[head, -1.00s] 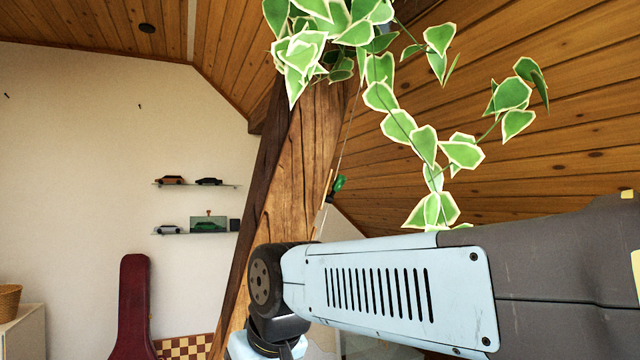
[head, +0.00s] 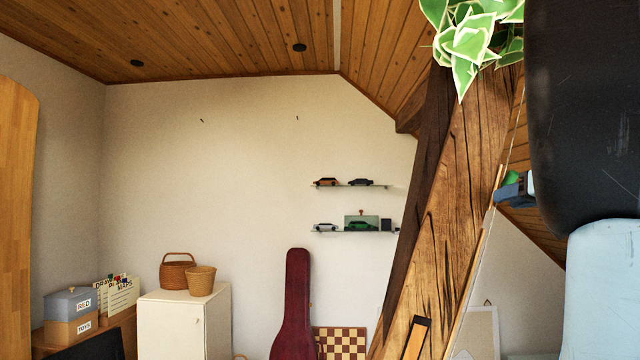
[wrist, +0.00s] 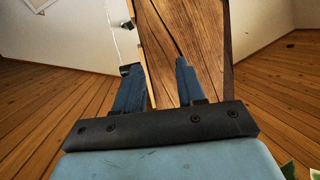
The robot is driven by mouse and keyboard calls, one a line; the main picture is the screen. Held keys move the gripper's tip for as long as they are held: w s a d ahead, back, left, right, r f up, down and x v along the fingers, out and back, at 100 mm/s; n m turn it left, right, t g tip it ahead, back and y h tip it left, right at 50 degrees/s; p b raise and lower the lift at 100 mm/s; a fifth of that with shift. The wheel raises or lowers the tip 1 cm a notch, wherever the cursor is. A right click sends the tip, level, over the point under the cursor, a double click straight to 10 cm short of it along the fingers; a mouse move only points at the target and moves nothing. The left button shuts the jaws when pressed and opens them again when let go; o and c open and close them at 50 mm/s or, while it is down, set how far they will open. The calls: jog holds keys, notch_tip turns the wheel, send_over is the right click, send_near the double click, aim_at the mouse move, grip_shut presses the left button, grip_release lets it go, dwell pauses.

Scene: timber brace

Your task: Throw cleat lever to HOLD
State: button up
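In the head view a small green part (head: 512,178), perhaps the cleat or its lever, shows at the right edge of the slanted timber brace (head: 455,210). My blue gripper fingertip (head: 514,192) overlaps it, so most of it is hidden and I cannot read the lever's position. In the wrist view my gripper (wrist: 155,65) has its two blue fingers apart, in front of the timber (wrist: 190,35). A pale wooden strip (wrist: 146,70) lies between them. A dark piece shows at the left fingertip; contact cannot be told.
A thin white cord (wrist: 115,38) runs beside the timber. A leafy plant (head: 465,50) hangs at the timber's top. Shelves with model cars (head: 345,186), a dark red instrument case (head: 294,305) and a white cabinet (head: 185,322) stand farther left.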

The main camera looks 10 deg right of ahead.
aim_at(516, 177)
jog(key=s+d+r+t+h, duration=0.25)
jog(key=d+r, duration=0.25)
jog(key=d, duration=0.4)
jog(key=shift+m, duration=0.3)
jog(key=w, duration=0.8)
jog(key=w+d, duration=0.1)
jog(key=w, duration=0.4)
jog(key=shift+w, duration=0.1)
grip_shut()
